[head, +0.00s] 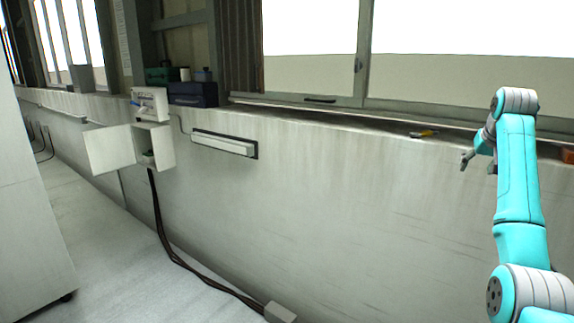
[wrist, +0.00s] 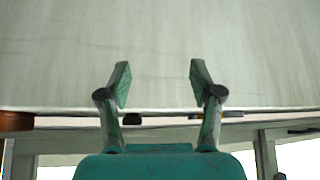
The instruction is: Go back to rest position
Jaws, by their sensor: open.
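My gripper (head: 474,163) is at the right of the head view, in front of the pale wall just below the window ledge. My turquoise and grey arm rises from the lower right corner and bends over at its top. In the wrist view my gripper (wrist: 160,75) has its two green fingers spread apart, with nothing between them but the wall surface behind. No object is held, and the fingers appear clear of the wall.
A yellow and dark item (head: 423,133) lies on the window ledge (head: 340,118), left of my gripper. An orange-brown object (head: 568,155) sits at the right edge. An open wall box (head: 155,146), a dark blue case (head: 193,94) and floor cables (head: 180,258) are left. A white cabinet (head: 35,210) stands at far left.

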